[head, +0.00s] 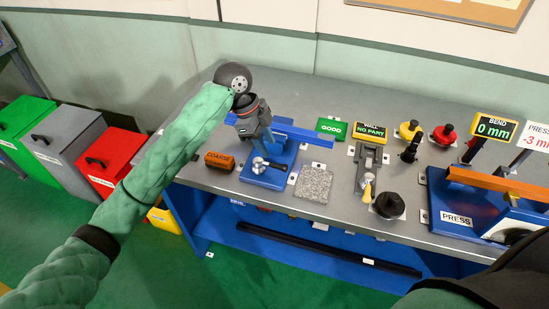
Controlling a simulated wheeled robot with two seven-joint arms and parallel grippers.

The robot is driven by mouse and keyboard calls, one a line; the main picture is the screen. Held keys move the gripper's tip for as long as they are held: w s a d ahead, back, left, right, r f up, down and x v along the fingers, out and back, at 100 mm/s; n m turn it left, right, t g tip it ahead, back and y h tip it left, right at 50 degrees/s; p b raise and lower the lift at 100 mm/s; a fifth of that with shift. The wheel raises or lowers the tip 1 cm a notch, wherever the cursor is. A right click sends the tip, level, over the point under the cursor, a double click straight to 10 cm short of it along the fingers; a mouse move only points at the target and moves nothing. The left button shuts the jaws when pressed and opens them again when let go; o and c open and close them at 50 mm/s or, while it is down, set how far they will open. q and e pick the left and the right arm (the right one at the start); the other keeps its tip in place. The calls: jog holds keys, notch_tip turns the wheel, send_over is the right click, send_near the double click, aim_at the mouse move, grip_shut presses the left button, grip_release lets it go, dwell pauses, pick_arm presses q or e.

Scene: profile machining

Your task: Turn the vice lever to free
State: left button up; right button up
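The blue vice (283,158) stands on the grey bench, left of its middle. A long blue profile (312,137) lies across the vice and sticks out to the right. The vice lever (272,165), a short metal bar on a round hub, is at the front of the vice and points right. My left gripper (266,139) reaches down above the vice, just behind the lever and apart from it in the picture. Its fingertips are small and partly hidden, so I cannot tell whether they are open. My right gripper is out of view.
An orange-brown block marked COARSE (219,162) sits left of the vice, a grey speckled plate (314,184) right of it. Farther right are a small gauge fixture (368,160), a black knob (389,205) and the blue press (462,205). Coloured bins (60,150) stand left.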

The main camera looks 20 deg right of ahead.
aim_at(277, 164)
pick_arm(q)
jog(key=shift+p+x, duration=1.25)
jog(key=shift+x, duration=2.1)
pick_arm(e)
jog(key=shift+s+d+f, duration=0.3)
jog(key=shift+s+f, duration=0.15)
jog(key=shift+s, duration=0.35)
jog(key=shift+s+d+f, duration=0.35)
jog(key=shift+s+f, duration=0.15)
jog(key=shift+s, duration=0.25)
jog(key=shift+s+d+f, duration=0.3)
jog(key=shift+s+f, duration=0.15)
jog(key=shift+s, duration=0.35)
pick_arm(q)
jog(key=shift+c, duration=0.5)
grip_shut()
